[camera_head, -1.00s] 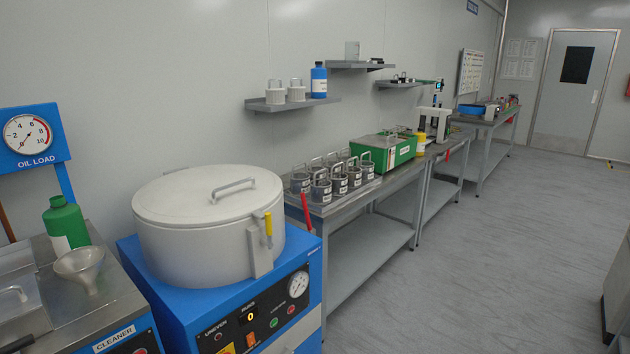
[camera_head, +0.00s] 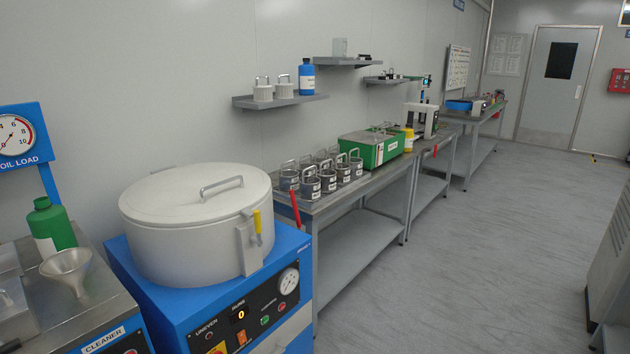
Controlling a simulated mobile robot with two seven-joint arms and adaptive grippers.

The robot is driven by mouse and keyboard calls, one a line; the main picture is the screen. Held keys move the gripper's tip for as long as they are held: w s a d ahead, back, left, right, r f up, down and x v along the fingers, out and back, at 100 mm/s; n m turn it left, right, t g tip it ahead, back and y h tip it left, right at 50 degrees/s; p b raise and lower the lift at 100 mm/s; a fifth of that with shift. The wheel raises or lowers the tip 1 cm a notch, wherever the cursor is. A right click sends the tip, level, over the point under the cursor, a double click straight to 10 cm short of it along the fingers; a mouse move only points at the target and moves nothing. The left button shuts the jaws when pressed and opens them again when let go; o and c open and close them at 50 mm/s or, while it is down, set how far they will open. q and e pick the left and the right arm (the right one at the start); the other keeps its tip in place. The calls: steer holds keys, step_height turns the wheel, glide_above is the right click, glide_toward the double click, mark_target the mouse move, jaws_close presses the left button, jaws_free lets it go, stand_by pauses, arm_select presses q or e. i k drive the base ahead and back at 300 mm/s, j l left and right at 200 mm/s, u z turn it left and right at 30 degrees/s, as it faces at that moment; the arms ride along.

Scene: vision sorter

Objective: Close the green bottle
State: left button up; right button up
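A green bottle (camera_head: 55,229) with a white label stands upright on the metal top of the cleaner unit at the left. It has a narrow green neck at the top; I cannot tell whether a cap is on it. A metal funnel (camera_head: 67,268) stands just in front of the bottle, to its right. Neither of my grippers is in view.
A big white lidded drum (camera_head: 197,240) sits on a blue machine (camera_head: 220,318) right of the cleaner (camera_head: 105,340). A bench (camera_head: 335,200) beyond holds several metal canisters and a green box (camera_head: 375,148).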

mark_target(50, 226)
steer(key=u, duration=1.45)
steer(key=l+u, duration=0.25)
steer(key=u, duration=0.2)
steer(key=l+u, duration=0.6)
steer(key=l, duration=0.2)
steer(key=k+l+u, duration=0.15)
steer(key=l, duration=0.3)
